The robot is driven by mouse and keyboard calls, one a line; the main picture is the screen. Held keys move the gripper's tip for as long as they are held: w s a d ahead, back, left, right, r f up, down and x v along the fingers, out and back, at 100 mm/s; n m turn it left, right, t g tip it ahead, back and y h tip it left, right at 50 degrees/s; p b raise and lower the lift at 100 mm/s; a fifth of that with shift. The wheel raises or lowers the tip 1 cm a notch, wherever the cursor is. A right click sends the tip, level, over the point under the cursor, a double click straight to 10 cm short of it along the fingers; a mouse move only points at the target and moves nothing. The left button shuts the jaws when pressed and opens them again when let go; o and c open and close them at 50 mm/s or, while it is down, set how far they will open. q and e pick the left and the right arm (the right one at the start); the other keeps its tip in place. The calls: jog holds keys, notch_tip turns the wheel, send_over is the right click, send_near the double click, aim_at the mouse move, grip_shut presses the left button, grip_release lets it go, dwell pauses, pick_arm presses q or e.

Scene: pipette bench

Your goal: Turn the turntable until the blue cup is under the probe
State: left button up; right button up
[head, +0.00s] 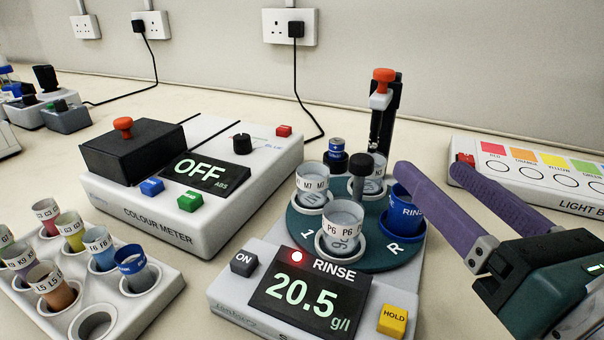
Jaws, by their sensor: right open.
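The dark green turntable (308,238) sits on a white meter base and carries several cups around a black centre knob (361,165). The blue cup (402,212), marked RINSE, stands at its right side near the letter R. White cups M7 (312,186) and P6 (342,228) stand at the left and front. The probe (381,120), a black post with an orange knob, is at the back, above a pale cup (375,176). My right gripper (431,172) is open and empty, its purple fingers just right of the blue cup; contact is unclear. My left gripper is out of view.
The meter display (308,300) reads RINSE 20.5 g/l, with a red light on. A colour meter (240,205) showing OFF stands left. A rack of cups (160,292) is at front left. The light box (530,180) is behind my right fingers.

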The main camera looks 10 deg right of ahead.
aim_at(368, 168)
jog(key=f+n, duration=0.1)
jog(key=a+f, duration=0.1)
jog(key=a+f+n+y+b, duration=0.1)
jog(key=shift+w+n, duration=0.25)
jog(key=shift+n, duration=0.05)
jog(key=shift+w+y, duration=0.25)
jog(key=shift+y, duration=0.05)
jog(key=p+x, duration=0.2)
jog(key=x, duration=0.6)
jog(key=shift+r, duration=0.1)
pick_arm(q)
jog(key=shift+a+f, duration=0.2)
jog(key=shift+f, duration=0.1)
pick_arm(e)
jog(key=shift+w+a, duration=0.15)
jog(key=shift+w, duration=0.5)
jog(key=shift+c, duration=0.2)
jog(key=c, duration=0.6)
grip_shut()
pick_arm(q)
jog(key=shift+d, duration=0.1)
